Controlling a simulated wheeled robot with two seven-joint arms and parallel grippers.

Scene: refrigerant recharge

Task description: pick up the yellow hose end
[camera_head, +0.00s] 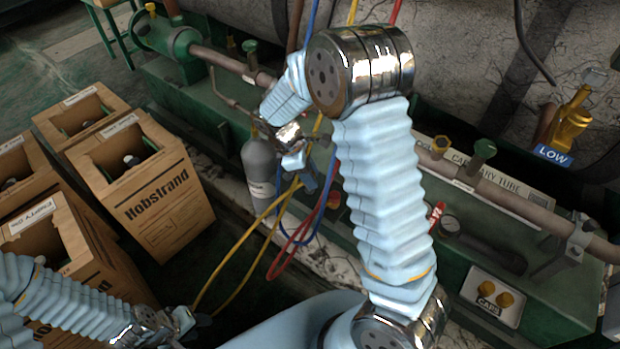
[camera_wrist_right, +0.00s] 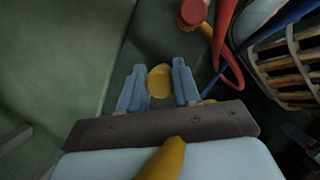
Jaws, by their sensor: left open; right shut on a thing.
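The yellow hose (camera_head: 265,217) hangs in a long loop in the head view, low beside the cartons. My right gripper (camera_head: 308,178) is at the middle of the head view, partly hidden by its wrist. In the right wrist view, its two blue fingers (camera_wrist_right: 159,84) are closed on a round yellow piece, the yellow hose end (camera_wrist_right: 160,82). A stretch of yellow hose (camera_wrist_right: 165,162) also shows at the bottom of that view. My left gripper (camera_head: 187,320) is open at the lower left, close to the bottom of the yellow loop; I cannot tell whether they touch.
Red (camera_head: 283,258) and blue (camera_head: 318,238) hoses hang beside the yellow one. A grey cylinder (camera_head: 258,165) stands behind them. Cardboard cartons (camera_head: 160,205) fill the left. The green machine base (camera_head: 460,235), with pipe, valves and a caps plate (camera_head: 492,296), fills the right.

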